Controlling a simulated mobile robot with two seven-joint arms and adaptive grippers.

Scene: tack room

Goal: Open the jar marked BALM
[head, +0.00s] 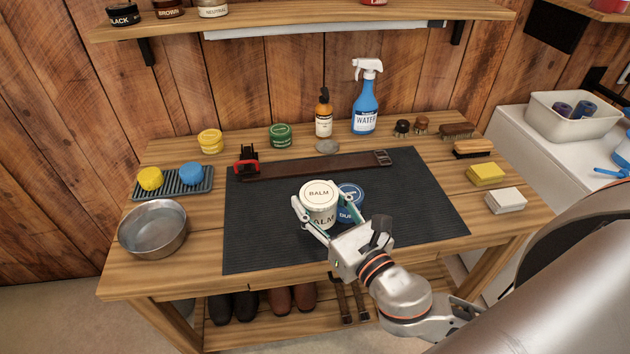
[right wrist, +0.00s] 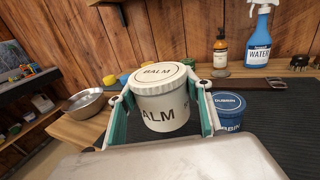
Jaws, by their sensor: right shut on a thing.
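The white jar marked BALM (head: 319,204) is near the middle of the dark mat, upright, with its pale lid (head: 319,190) on. My right gripper (head: 313,212) is shut on the jar from the front, one finger on each side. In the right wrist view the teal finger pads flank the jar's body (right wrist: 160,113), below the lid (right wrist: 160,73). I cannot tell whether the jar's base touches the mat. The blue jar marked DUBBIN (head: 350,200) stands close behind it to the right. My left gripper is not in view.
The dark mat (head: 262,237) covers the bench's middle. A leather strap (head: 320,166) lies along its back. A metal bowl (head: 153,228) is at the left. A spray bottle (head: 365,105), amber bottle (head: 324,118) and green tin (head: 280,135) stand behind. The mat's front left is clear.

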